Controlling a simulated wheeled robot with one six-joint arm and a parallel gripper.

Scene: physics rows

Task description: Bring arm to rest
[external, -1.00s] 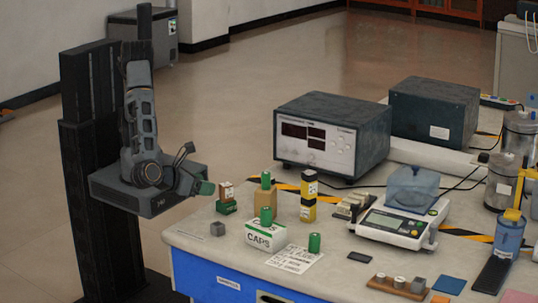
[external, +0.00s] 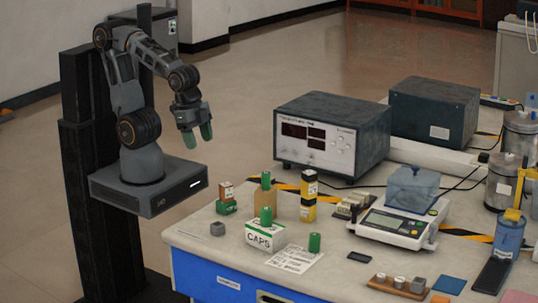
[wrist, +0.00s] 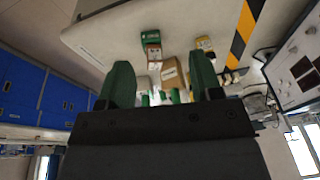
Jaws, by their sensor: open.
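My gripper (external: 197,136) hangs from my raised arm in the external view, with its green fingers pointing down. It is apart from the table and left of the things on it. In the wrist view, the two green fingers of my gripper (wrist: 160,85) stand wide apart with nothing held between them. My arm is bent up and forward over its grey base, beside the dark column.
The table (external: 200,245) carries a white CAPS box (external: 265,235), green cylinders (external: 315,243), a small grey cube (external: 217,229) and stacked yellow and black blocks (external: 308,197). A dark instrument (external: 332,133) and a scale (external: 395,222) stand further right.

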